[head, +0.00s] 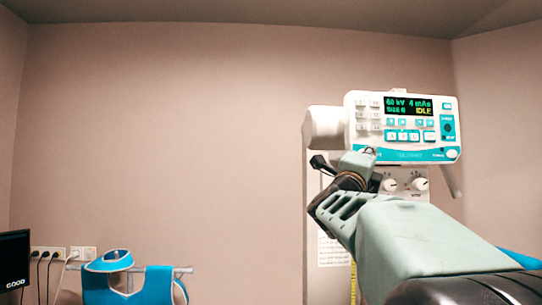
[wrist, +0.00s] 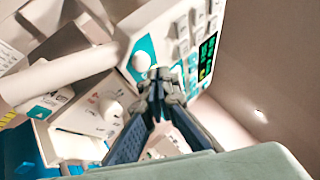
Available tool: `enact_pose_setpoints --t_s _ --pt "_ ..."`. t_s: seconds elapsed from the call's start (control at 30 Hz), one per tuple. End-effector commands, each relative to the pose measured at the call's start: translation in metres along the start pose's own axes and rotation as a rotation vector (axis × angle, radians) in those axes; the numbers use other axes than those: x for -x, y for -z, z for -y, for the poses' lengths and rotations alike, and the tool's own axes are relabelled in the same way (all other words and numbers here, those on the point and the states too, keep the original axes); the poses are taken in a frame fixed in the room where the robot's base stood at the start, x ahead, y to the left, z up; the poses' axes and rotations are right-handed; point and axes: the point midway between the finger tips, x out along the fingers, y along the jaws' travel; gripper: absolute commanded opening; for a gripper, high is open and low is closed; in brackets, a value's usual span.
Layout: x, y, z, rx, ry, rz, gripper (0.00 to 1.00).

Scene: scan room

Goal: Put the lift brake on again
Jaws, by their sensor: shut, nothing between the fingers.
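The control head (head: 400,105) of the scan unit is a white panel with teal trim; its screen reads 60 kV, 4 mAs and IDLE. In the wrist view a round white knob (wrist: 142,60) sits on a teal patch at the panel's lower corner. My gripper (wrist: 163,76) is shut and empty, its tips right in front of the panel edge beside that knob; I cannot tell whether they touch. In the head view my gripper (head: 368,151) covers the panel's lower left corner. No label for the lift brake is readable, and its setting cannot be told.
Below the panel is a plate with two white dials (head: 420,184). A thick white bar (wrist: 65,76) crosses beside my gripper. The pale column (head: 325,260) stands behind my arm. Blue aprons (head: 110,285) hang at lower left, near a monitor (head: 14,262). The wall between is clear.

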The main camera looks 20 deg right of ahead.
Motion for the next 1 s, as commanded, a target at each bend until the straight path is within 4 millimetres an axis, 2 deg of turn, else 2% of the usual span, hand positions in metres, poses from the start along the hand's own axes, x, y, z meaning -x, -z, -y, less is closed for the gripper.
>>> enact_pose_setpoints --t_s 1.0 --pt "-0.006 -0.0046 -0.0043 0.0 0.0 0.0 0.0"
